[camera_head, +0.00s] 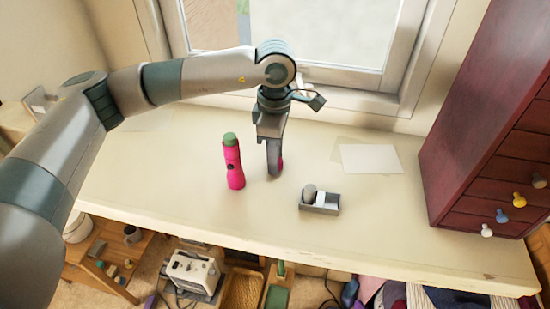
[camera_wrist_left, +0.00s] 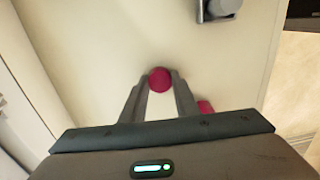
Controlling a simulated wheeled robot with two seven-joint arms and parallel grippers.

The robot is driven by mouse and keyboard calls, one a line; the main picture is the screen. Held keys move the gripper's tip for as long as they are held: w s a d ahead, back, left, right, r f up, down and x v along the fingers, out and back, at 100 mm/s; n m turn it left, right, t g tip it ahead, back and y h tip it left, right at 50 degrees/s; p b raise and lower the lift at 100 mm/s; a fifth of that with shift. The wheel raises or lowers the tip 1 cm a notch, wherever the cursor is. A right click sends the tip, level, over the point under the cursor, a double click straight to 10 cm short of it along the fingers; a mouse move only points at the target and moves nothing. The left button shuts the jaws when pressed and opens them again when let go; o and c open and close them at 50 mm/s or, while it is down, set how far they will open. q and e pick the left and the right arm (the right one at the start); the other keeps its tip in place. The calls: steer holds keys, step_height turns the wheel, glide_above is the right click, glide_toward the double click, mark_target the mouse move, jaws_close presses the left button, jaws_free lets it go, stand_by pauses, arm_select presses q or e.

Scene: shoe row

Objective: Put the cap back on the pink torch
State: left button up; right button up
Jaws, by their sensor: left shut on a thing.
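The pink torch (camera_head: 234,167) stands upright on the pale table, with a grey-green top end and a dark button on its side. My left gripper (camera_head: 274,168) points down just to the right of the torch, low over the table. It is shut on a small round pink piece, which looks like the cap (camera_wrist_left: 160,80). In the head view only an edge of the cap (camera_head: 281,163) shows behind the finger. In the wrist view part of the torch (camera_wrist_left: 205,106) shows beside the right finger, mostly hidden. My right gripper is not in view.
A small grey tray (camera_head: 333,210) with a dark rounded piece (camera_head: 309,193) lies to the right of the gripper. White paper (camera_head: 370,158) lies farther back. A dark red drawer cabinet (camera_head: 500,130) stands at the right. A window is behind; the table's front edge (camera_head: 300,255) is near.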

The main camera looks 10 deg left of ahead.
arm_select(q)
steer(key=shift+r+b, duration=0.4)
steer(key=shift+r, duration=0.05)
steer(key=r+b, duration=0.1)
steer(key=d+r+b, duration=0.1)
steer(key=r, duration=0.1)
steer(key=shift+s+r, duration=0.1)
steer(key=shift+s, duration=0.1)
steer(key=s+d+r+b, duration=0.4)
steer(key=s+d+r, duration=0.1)
steer(key=d, duration=0.4)
steer(key=shift+s+r+b, duration=0.2)
steer(key=shift+r+b, duration=0.15)
steer(key=shift+r, duration=0.55)
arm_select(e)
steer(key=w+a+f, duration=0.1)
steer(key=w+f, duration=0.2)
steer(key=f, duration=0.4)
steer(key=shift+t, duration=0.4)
arm_select(q)
steer(key=shift+d, duration=0.1)
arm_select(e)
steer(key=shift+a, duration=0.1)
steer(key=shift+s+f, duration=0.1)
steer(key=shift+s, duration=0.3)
